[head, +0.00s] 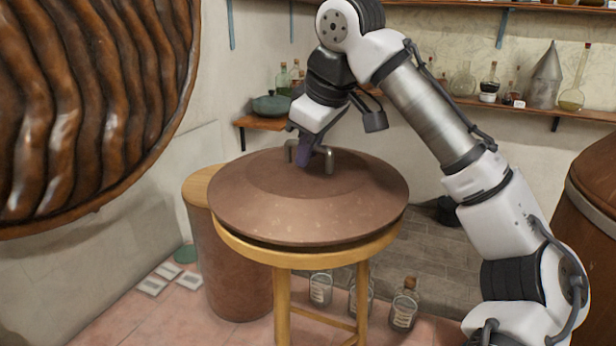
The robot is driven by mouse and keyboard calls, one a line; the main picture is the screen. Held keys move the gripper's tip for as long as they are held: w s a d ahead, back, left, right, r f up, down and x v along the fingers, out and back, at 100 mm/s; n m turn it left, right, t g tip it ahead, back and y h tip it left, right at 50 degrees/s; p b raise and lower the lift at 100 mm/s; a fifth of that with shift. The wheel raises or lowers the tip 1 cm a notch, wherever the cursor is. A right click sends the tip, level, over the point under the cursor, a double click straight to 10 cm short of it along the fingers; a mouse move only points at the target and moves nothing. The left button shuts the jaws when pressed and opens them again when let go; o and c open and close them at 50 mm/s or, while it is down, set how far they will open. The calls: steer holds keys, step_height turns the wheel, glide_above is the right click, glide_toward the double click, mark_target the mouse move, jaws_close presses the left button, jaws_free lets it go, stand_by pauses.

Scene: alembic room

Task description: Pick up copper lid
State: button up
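The copper lid (305,212) is a wide, shallow brown dome with a metal loop handle (327,156) on top. It rests on a round wooden stool (240,249) in the middle of the head view. My gripper (303,165) reaches down from above at the lid's handle, and its dark purplish fingers overlap the handle's left part. I cannot tell whether the fingers touch or hold the handle, or how far apart they are.
A brown barrel with a wooden top (228,262) stands close behind the stool at left. Several glass bottles (404,303) stand on the floor behind the stool. A large ribbed wooden object (85,100) fills the upper left. Shelves (560,108) with glassware line the back wall.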

jaws_close()
steer(key=shift+r, duration=0.1)
stand_by(1.3)
